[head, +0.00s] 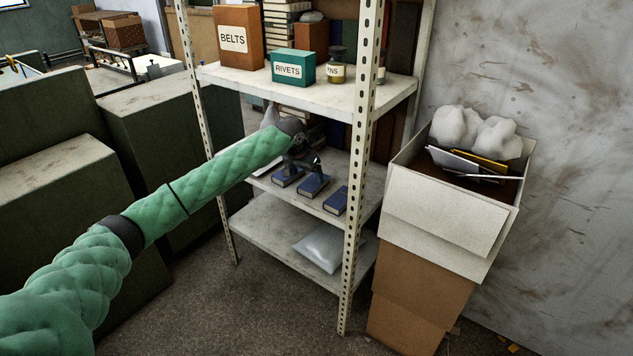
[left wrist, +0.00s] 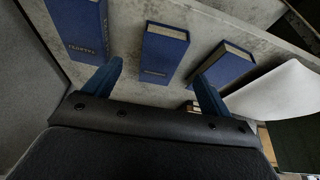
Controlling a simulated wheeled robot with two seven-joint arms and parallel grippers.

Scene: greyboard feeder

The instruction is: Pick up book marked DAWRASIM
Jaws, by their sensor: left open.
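Three blue books lie on the middle shelf in the head view: a left one (head: 287,176), a middle one (head: 313,186) and a right one (head: 336,201). The left wrist view also shows three: a left book (left wrist: 82,28) with a pale title I cannot read surely, a middle book (left wrist: 163,52) with small illegible lettering, and a right book (left wrist: 222,64) whose marking is hidden. I cannot tell which is marked DAWRASIM. My left gripper (head: 304,161) is open and empty, just above the books. In the wrist view its fingers (left wrist: 160,72) stand either side of the middle book's near end.
The shelf unit's upper board (head: 310,94) is above my left gripper, and a perforated front post (head: 359,160) stands right of the books. A grey packet (head: 319,248) lies on the bottom shelf. An open carton (head: 445,225) stands to the right.

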